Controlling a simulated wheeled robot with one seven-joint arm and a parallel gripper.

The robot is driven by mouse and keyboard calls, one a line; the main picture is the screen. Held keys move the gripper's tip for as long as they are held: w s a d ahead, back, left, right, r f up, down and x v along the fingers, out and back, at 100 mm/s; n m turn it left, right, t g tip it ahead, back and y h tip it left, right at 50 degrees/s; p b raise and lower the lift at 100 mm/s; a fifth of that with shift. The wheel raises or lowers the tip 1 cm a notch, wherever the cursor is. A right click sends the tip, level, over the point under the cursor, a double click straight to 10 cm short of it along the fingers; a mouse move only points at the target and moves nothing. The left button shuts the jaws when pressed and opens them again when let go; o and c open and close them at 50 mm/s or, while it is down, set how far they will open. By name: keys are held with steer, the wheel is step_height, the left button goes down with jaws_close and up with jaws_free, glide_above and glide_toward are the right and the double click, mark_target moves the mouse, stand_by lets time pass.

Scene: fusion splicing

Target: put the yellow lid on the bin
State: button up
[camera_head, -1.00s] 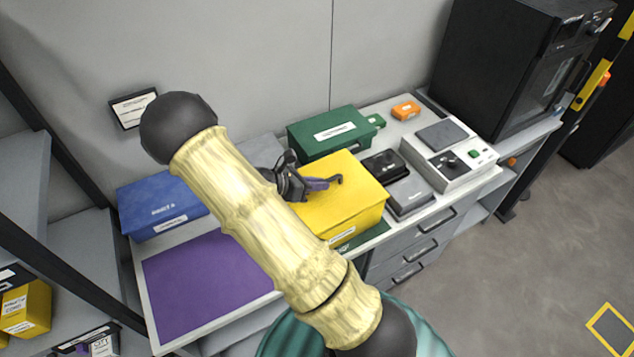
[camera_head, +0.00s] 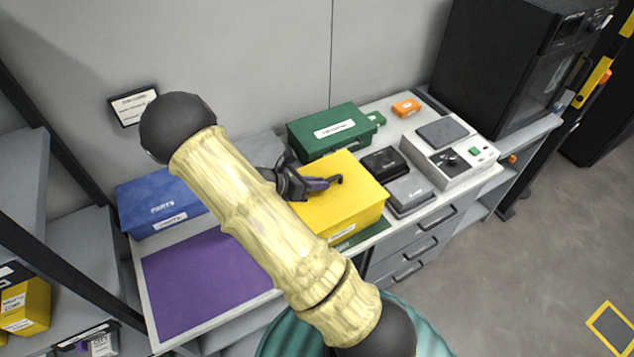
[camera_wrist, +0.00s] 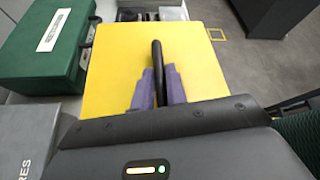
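The yellow lid (camera_wrist: 115,60) shows as a flat yellow top with a dark bar handle (camera_wrist: 157,65). In the head view the yellow lid (camera_head: 350,195) lies level over the yellow bin (camera_head: 352,225), which stands on the worktop. No gap shows between lid and bin, but the seam is not clear. My gripper (camera_wrist: 159,88) has its purple fingers on either side of the handle, seemingly touching it. In the head view my gripper (camera_head: 318,184) is over the left part of the lid, and my arm hides the left side of the bin.
A green case (camera_head: 332,132) stands just behind the bin. Dark and grey boxes (camera_head: 408,190) and a white device (camera_head: 450,150) are close on its right. A blue box (camera_head: 158,208) and a bare purple mat (camera_head: 195,285) lie to the left. A black cabinet (camera_head: 505,65) stands far right.

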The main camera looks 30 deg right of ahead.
steer(key=o, duration=0.4)
steer(key=shift+o, duration=0.2)
steer(key=b+v, duration=0.3)
steer(key=v, duration=1.4)
steer(key=shift+a, duration=0.25)
steer(key=s+d+r+m+t+y, duration=0.1)
steer(key=s+d+m+t+y, duration=0.2)
steer(key=s+m+y, duration=0.9)
steer(key=shift+s+d+r+m+y, duration=0.25)
steer(key=shift+s+m, duration=0.35)
steer(key=shift+m, duration=3.7)
